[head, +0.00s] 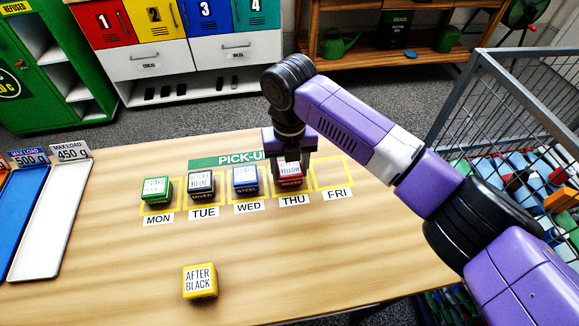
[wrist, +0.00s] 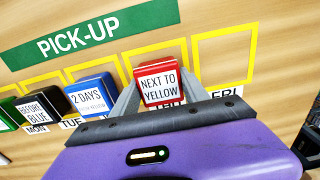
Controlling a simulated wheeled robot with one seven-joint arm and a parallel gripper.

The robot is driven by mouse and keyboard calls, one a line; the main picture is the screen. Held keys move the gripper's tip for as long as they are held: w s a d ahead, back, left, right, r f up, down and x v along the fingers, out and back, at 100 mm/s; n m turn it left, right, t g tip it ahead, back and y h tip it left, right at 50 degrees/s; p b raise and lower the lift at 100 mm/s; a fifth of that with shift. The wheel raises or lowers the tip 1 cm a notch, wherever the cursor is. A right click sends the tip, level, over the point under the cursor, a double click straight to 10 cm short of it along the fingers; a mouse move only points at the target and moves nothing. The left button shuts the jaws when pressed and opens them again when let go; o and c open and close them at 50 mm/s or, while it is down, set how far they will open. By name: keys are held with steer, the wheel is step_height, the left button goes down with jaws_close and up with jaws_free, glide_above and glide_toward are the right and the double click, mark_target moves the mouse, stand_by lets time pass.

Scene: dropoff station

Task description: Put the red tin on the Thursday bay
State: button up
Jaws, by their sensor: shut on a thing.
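The red tin (head: 289,183) is at the Thursday bay (head: 294,200), above the THU label. In the wrist view the red tin (wrist: 158,82) shows a white label reading "NEXT TO YELLOW". My gripper (head: 290,165) is over it, with its fingers on either side of the tin; in the wrist view my gripper (wrist: 158,95) is shut on the tin. The tin looks upright within the yellow outline. I cannot tell whether its base touches the table.
Green (head: 157,190), black (head: 201,187) and blue (head: 246,181) tins stand in the MON, TUE and WED bays. The FRI bay (head: 351,174) is empty. A yellow tin (head: 200,281) stands at the front. Trays (head: 52,225) lie left; a wire cage (head: 480,95) stands right.

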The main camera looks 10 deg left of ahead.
mark_target(290, 167)
steer(key=o, duration=1.5)
steer(key=shift+f, duration=0.1)
step_height(290, 167, up, 12)
steer(key=shift+r+b, duration=0.2)
steer(key=shift+b, duration=0.25)
